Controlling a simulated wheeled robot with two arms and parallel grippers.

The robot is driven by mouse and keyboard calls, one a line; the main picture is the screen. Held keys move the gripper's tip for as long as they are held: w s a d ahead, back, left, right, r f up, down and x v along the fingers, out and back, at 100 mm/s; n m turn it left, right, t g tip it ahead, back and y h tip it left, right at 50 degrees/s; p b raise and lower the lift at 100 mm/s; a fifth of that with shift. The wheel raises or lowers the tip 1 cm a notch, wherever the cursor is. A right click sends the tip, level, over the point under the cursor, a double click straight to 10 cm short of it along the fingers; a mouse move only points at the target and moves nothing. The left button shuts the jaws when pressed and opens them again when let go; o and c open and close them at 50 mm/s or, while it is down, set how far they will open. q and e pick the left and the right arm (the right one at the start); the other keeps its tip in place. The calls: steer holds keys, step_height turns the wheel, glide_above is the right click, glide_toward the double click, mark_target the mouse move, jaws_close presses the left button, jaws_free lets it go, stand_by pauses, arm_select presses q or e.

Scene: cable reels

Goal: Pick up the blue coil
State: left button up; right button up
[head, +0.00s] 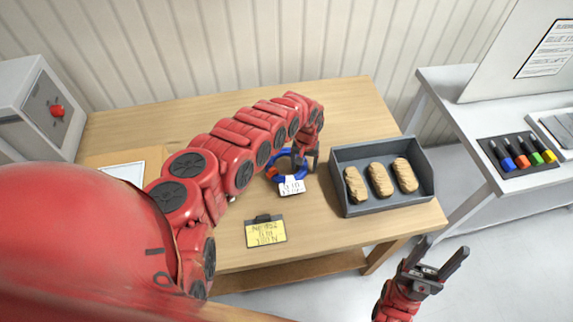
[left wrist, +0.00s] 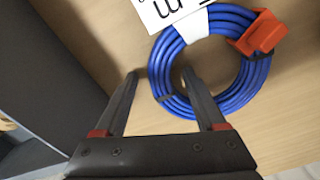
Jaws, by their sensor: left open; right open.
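The blue coil (head: 284,156) lies flat on the wooden table, partly hidden behind my left gripper in the head view. In the left wrist view the blue coil (left wrist: 243,78) has an orange-red connector (left wrist: 262,34) and a white label (left wrist: 172,12). My left gripper (head: 304,163) points down at the coil. In the left wrist view my left gripper (left wrist: 160,80) is open, with one finger overlapping the coil's near edge and the other outside the ring. I cannot tell whether it touches. My right gripper (head: 442,260) is open and empty, right of the table's front edge.
A grey tray (head: 344,208) with three tan wrapped pieces stands right of the coil. A yellow labelled card (head: 266,232) lies near the front edge. A grey box with a red button (head: 57,110) is at left. A white side table (head: 450,100) stands at right.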

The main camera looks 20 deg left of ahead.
arm_select(q)
jaws_close()
stand_by(0.3)
stand_by(1.1)
